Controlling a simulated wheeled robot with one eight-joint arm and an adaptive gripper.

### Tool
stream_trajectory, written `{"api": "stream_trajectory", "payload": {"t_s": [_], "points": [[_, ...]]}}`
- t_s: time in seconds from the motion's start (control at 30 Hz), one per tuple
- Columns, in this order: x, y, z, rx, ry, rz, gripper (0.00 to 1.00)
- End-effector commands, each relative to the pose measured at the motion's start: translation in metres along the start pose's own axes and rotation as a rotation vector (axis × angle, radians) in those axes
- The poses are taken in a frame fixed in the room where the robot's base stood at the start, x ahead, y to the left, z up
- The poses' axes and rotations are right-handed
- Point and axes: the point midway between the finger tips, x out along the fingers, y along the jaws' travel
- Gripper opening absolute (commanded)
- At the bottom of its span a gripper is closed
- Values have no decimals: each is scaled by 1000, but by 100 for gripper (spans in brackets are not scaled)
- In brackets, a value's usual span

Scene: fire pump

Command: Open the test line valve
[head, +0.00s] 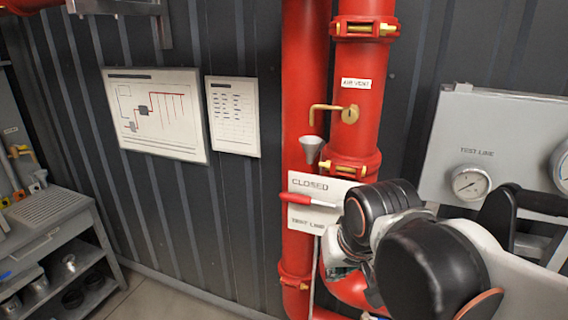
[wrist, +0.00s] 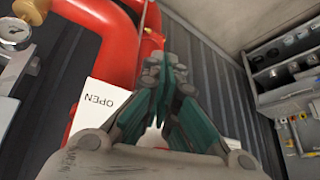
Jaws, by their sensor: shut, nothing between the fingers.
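The test line valve's sign plate (head: 306,219) is white, reads CLOSED above and TEST LINE below, and is fixed at the red pipe. The valve's lever has a red grip (head: 307,199) and lies nearly level across the plate, grip to the left. Its right end runs behind my arm, which hides the valve body. In the wrist view, part of the plate (wrist: 96,108) shows the word OPEN, upside down. My gripper (wrist: 165,68) has teal fingers, shut and empty, in front of the wall and pipe. In the head view my arm mostly hides it. I cannot see it touching the lever.
Red vertical pipes (head: 302,90) stand behind the valve, with a brass air vent lever (head: 329,107) above and a grey funnel (head: 311,148) just over the plate. A gauge panel (head: 500,130) is on the right. A grey shelf unit (head: 55,240) stands at the left.

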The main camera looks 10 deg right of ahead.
Motion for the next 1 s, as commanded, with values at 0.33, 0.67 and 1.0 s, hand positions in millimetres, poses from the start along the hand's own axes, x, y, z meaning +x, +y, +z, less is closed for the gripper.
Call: {"api": "stream_trajectory", "payload": {"t_s": [0.33, 0.67, 1.0], "points": [[-54, -19, -74, 98, -80, 32, 0], [-89, -38, -134, 193, -150, 75, 0], [-116, -58, -191, 292, -215, 131, 0]]}}
